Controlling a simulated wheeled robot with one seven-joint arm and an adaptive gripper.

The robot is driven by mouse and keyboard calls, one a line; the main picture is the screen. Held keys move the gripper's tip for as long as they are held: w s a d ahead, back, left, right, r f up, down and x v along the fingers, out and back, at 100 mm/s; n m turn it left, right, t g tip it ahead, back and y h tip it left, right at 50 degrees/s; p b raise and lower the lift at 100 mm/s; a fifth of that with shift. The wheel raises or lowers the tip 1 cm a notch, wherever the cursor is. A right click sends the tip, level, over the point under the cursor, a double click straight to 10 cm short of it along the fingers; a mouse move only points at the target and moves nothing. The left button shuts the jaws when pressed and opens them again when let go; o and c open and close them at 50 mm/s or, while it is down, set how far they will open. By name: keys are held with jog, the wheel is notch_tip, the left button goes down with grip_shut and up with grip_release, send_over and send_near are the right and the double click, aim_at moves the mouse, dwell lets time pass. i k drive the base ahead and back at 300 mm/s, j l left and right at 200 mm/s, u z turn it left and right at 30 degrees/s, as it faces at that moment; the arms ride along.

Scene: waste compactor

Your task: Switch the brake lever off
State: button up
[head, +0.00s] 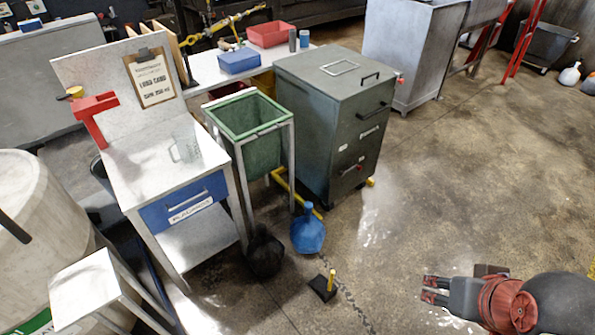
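A small black pedal-like block with an upright yellow handle (331,279) stands on the floor at the lower middle; it looks like the brake lever, though no label shows. My gripper (429,289) is at the lower right, pointing left, well to the right of the yellow handle. Its two reddish-tipped fingers are apart with nothing between them. I cannot tell from this view which position the lever is in.
A blue jug (307,233) and a black bag-like lump (265,254) sit on the floor behind the lever. A grey-green cabinet (335,150), a green bin (250,120) and a workbench (165,165) stand beyond. The floor at right is open.

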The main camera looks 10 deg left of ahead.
aim_at(340, 173)
jog(key=u, duration=0.25)
jog(key=i+l+u, duration=0.15)
jog(key=i+l, duration=0.15)
jog(key=i+l+u, duration=0.1)
jog(key=i+l, duration=0.2)
jog(key=i+l+u, duration=0.15)
jog(key=i+l, duration=0.15)
jog(key=i+l+u, duration=0.1)
jog(key=i+l, duration=0.2)
jog(key=l, duration=0.15)
jog(key=i+l+u, duration=0.15)
jog(key=l, duration=0.25)
jog(key=i+l+u, duration=0.15)
jog(key=i+l, duration=0.2)
jog(key=i+l+u, duration=0.1)
jog(key=l, duration=0.45)
jog(key=i, duration=0.1)
